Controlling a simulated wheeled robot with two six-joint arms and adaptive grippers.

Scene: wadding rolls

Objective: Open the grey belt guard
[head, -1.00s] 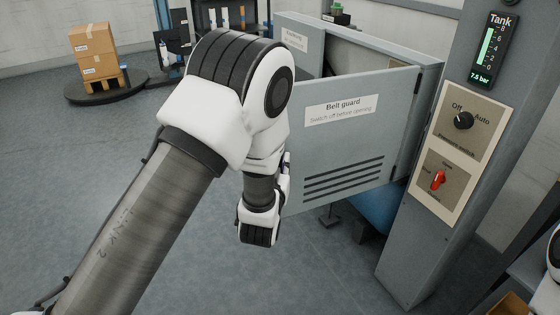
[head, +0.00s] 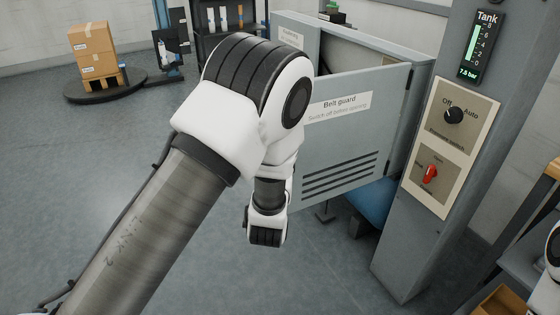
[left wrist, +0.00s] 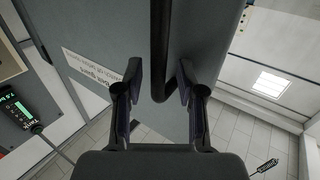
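The grey belt guard (head: 360,135) is a labelled, slotted door in the head view. It stands ajar, with a dark gap behind its top edge. In the left wrist view the grey panel (left wrist: 105,25) and its label fill much of the frame. A black bar handle (left wrist: 160,45) runs down between the fingers of my left gripper (left wrist: 160,88). The fingers are apart, with visible space on the handle's left; contact on its right is unclear. In the head view my arm hides the gripper and handle. My right gripper is out of view.
A grey column (head: 415,220) right of the guard carries a tank gauge (head: 482,45), a black pressure switch knob (head: 453,115) and a red switch (head: 430,174). Boxes (head: 95,50) stand on a round platform at the back left. The floor on the left is clear.

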